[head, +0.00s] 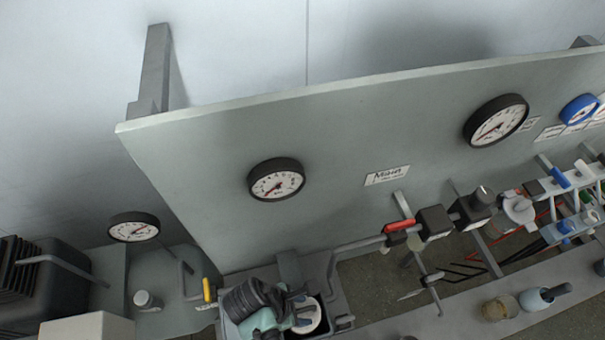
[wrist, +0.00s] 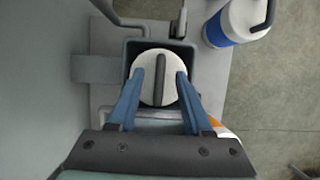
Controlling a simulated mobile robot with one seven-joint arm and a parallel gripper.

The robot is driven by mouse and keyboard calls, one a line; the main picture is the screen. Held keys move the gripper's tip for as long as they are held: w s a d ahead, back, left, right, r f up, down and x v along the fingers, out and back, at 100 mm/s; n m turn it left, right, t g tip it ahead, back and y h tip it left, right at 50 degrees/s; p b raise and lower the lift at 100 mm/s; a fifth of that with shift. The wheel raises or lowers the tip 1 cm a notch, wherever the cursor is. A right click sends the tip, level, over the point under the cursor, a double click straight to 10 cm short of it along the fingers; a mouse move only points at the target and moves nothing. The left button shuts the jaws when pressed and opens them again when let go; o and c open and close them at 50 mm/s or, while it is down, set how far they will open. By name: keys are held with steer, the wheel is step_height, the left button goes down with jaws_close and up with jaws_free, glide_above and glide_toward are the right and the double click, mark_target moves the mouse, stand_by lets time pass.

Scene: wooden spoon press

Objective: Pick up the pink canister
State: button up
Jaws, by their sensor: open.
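No pink surface shows in either view. In the wrist view a round white lid with a dark bar handle (wrist: 150,72) sits inside a dark square holder (wrist: 131,52); its sides are hidden, so I cannot tell the canister's body colour. My gripper (wrist: 160,75) is open, its two blue fingers on either side of the lid's handle, seen from above. I cannot tell whether the fingers touch it. In the head view my gripper (head: 296,312) is low at the bottom centre, over the holder, with the white lid (head: 308,315) beside it.
A white and blue canister (wrist: 240,22) stands to the right of the holder in the wrist view. In the head view a tan canister (head: 500,308) and a blue-white one (head: 537,299) stand on the ledge at right. A grey gauge panel (head: 330,150) rises behind, with pipes and valves.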

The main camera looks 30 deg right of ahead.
steer(key=shift+d+f, duration=0.15)
steer(key=shift+f, duration=0.25)
steer(key=shift+c, duration=0.2)
jaws_close()
steer(key=shift+r, duration=0.1)
stand_by(0.9)
